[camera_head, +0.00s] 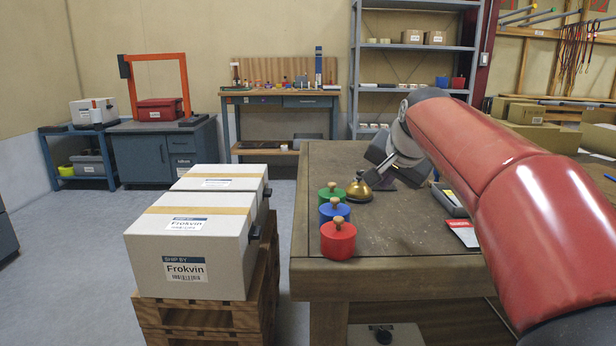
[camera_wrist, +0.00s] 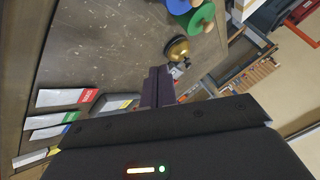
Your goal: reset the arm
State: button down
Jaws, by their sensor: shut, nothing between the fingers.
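My gripper (camera_head: 372,176) is low over the wooden workbench (camera_head: 400,262), with its dark body beside the small brass bell (camera_head: 359,190). In the wrist view its two dark fingers (camera_wrist: 158,74) are together with nothing between them. The bell (camera_wrist: 178,50) shows just past the fingertips there; I cannot tell whether they touch it. My red arm reaches in from the right over the bench and hides part of its right side.
Green (camera_head: 331,195), blue (camera_head: 334,212) and red (camera_head: 338,241) knobbed cylinders stand along the bench's left edge. Colour-ended cards (camera_wrist: 68,97) lie on the bench. Two white boxes (camera_head: 190,254) sit on a wooden pallet (camera_head: 205,318) to the left. Open floor lies further left.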

jog(key=s+f+n+g, duration=0.1)
jog(key=s+f+n, duration=0.1)
jog(key=s+f, duration=0.4)
jog(key=s+f+n+g, duration=0.1)
jog(key=s+f, duration=0.6)
jog(key=s, duration=0.8)
jog(key=s+f+n+g, duration=0.1)
jog(key=s+f+n, duration=0.2)
jog(key=s+f, duration=0.4)
jog(key=s, duration=0.3)
jog(key=shift+s+f+n+h, duration=0.2)
jog(key=shift+f+n+h, duration=0.05)
jog(key=shift+n+h, duration=0.15)
